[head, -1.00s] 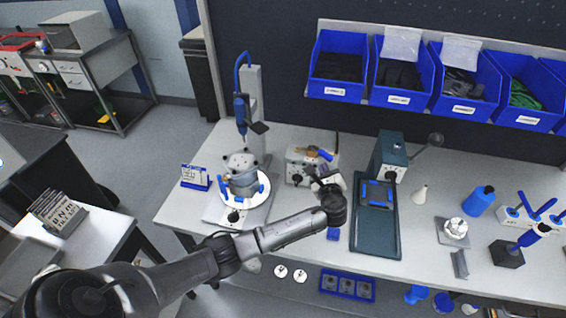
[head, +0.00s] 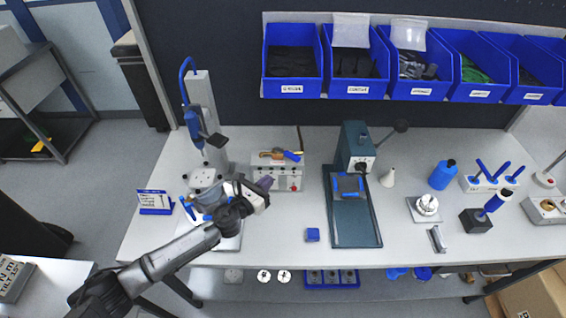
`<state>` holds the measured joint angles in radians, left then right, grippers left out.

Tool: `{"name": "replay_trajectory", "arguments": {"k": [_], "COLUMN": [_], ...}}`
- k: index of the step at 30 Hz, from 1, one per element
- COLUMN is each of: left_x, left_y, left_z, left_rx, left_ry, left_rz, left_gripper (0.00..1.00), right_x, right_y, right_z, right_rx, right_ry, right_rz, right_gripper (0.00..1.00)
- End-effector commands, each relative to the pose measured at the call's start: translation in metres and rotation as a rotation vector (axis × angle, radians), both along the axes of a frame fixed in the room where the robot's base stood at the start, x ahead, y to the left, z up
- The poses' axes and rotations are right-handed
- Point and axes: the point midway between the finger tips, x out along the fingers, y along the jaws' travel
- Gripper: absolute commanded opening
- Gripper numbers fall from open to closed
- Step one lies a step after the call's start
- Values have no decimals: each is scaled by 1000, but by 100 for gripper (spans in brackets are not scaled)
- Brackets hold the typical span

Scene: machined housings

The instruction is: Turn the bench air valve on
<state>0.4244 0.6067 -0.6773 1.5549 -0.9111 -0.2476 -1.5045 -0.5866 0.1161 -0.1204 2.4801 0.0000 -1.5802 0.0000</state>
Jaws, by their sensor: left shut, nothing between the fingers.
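The bench air valve is a brass-coloured body (head: 272,154) with a blue lever (head: 293,156) on top of a light grey box (head: 285,181) at the back of the bench. The lever points to the right and slightly toward the front. My left gripper (head: 264,184) is shut and empty. It is at the front left of the box, below the valve in the picture, and covers part of the box's left front. I cannot tell whether it touches the box. The lever is clear of the gripper. My right gripper is not in view.
A blue-hosed stand (head: 203,110) with a housing fixture (head: 205,180) is left of the box, partly behind my arm. A dark green tray (head: 357,232) and a press (head: 355,146) are to the right.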

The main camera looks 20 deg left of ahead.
Motion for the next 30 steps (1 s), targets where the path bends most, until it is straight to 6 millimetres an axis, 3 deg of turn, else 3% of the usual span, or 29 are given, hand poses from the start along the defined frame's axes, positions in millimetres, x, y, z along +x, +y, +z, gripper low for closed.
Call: {"name": "replay_trajectory", "arguments": {"k": [6, 15, 30], "left_x": [42, 82, 96], "left_y": [-12, -23, -28], "left_z": [0, -1, 0], "left_rx": [-2, -2, -1], "left_ry": [-2, 0, 0], "left_rz": [2, 3, 2], "left_gripper": [0, 0, 0], "right_x": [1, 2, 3], "right_y": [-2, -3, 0], "right_z": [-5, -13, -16], "right_rx": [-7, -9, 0], "right_ry": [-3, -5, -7], "right_rz": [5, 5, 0], "right_gripper": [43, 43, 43]}}
